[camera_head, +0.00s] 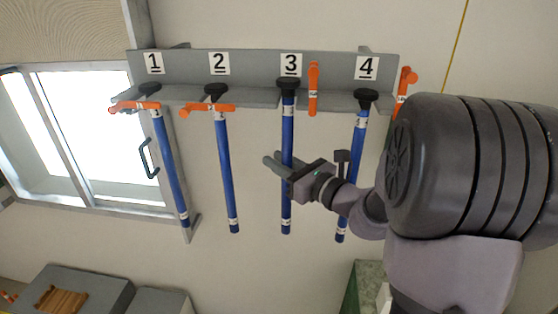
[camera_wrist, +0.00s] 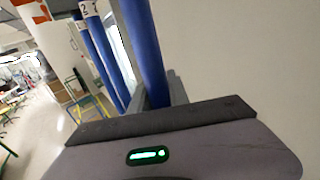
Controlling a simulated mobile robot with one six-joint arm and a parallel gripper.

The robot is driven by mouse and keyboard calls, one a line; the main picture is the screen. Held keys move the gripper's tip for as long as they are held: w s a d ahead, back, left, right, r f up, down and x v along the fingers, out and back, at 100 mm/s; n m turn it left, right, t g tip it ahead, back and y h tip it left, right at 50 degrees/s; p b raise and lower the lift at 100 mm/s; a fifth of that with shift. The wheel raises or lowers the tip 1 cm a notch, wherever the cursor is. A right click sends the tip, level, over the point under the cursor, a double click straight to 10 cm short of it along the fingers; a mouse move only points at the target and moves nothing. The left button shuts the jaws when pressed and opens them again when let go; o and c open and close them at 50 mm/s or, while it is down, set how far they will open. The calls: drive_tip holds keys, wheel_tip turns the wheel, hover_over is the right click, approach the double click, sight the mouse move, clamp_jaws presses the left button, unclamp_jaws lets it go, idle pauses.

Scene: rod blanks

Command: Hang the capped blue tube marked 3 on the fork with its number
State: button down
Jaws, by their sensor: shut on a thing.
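The capped blue tube (camera_head: 287,135) hangs upright under the number 3 plate (camera_head: 291,64). Its black cap (camera_head: 288,84) is at the level of the grey shelf's fork there; I cannot tell whether it rests on the fork. The small labels on the tube are too small to read. My gripper (camera_head: 277,162) is shut on the tube around its middle. In the wrist view the tube (camera_wrist: 143,45) rises from behind my gripper's dark edge, which hides its lower part. The orange latch (camera_head: 313,90) at place 3 stands upright, to the right of the tube.
Capped blue tubes hang at places 1 (camera_head: 171,165), 2 (camera_head: 226,175) and 4 (camera_head: 352,180). Orange latches lie across at 1 (camera_head: 135,106) and 2 (camera_head: 208,108); the one at 4 (camera_head: 404,88) stands up. My forearm passes close in front of tube 4. A window is at left.

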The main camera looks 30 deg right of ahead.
drive_tip(key=shift+s+a+f+b, duration=0.1)
drive_tip(key=shift+a+f+b, duration=0.15)
drive_tip(key=shift+f+b, duration=0.3)
drive_tip(key=c, duration=1.2)
unclamp_jaws()
drive_tip(key=shift+w+d, duration=0.2)
drive_tip(key=shift+d, duration=0.2)
drive_tip(key=shift+o, duration=0.2)
drive_tip(key=b+v, duration=0.3)
drive_tip(key=v, duration=1.5)
drive_tip(key=s+a+f+n+g+y+b, duration=0.1)
drive_tip(key=a+f+n+g+y+b, duration=0.1)
drive_tip(key=a+f+n+g+b, duration=0.6)
drive_tip(key=s+a+f+n+g+y+b, duration=0.2)
drive_tip(key=a+f+n+b, duration=0.35)
drive_tip(key=a+f, duration=0.7)
drive_tip(key=s+a+f+n+h+b, duration=0.1)
drive_tip(key=s+f+n+h+b, duration=0.2)
drive_tip(key=f+n+b, duration=0.4)
drive_tip(key=s+a+f+n+g+h+b, duration=0.1)
drive_tip(key=s+f+n+h+b, duration=0.2)
drive_tip(key=f+n+b, duration=0.4)
wheel_tip(320, 180, down, 2)
drive_tip(key=shift+a+f+n+h+b, duration=0.1)
drive_tip(key=shift+a+n+h+b, duration=0.25)
drive_tip(key=shift+h+b, duration=0.25)
